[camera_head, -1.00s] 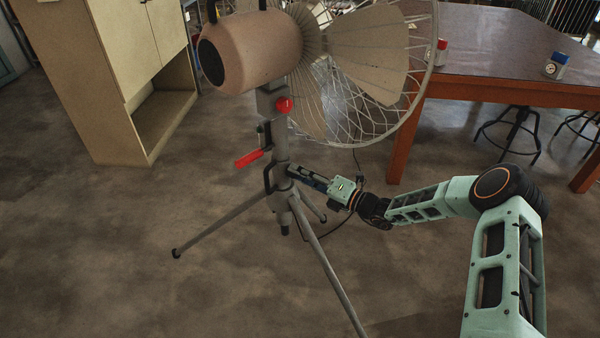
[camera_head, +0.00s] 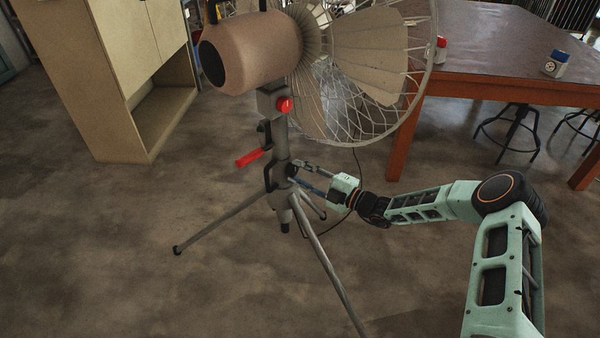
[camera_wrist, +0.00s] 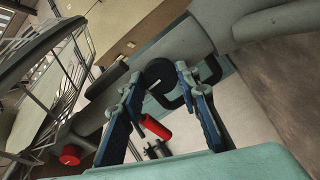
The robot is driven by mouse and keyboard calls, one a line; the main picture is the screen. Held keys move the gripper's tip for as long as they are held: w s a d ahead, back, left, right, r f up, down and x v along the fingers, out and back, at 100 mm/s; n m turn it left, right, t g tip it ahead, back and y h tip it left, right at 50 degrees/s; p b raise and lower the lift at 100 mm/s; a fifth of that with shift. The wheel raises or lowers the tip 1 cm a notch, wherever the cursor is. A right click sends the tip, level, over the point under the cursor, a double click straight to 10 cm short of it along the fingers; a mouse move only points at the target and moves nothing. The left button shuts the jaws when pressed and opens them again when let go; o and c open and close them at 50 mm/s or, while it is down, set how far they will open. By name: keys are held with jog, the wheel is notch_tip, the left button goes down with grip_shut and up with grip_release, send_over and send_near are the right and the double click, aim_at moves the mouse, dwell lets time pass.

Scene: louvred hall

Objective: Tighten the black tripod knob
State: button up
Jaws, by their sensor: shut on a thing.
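The fan's grey tripod (camera_head: 281,150) stands on the floor with its legs spread. The black tripod knob (camera_wrist: 159,74) shows in the wrist view on the column, between the blue pads of my gripper (camera_wrist: 158,78). In the head view my gripper (camera_head: 296,172) reaches the column from the right, just above the legs, and is shut on the knob. The knob is mostly hidden there by the fingers.
Above are a red lever (camera_head: 249,158), a red knob (camera_head: 284,104) and the caged fan (camera_head: 365,75). The lever (camera_wrist: 155,127) also shows in the wrist view. A cabinet (camera_head: 130,120) stands left; a table (camera_head: 480,85) stands right. The front floor is clear.

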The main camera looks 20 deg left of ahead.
jog(key=shift+m, duration=0.5)
jog(key=o, duration=1.1)
jog(key=shift+o, duration=0.2)
jog(key=v, duration=1.2)
jog(key=shift+s, duration=0.15)
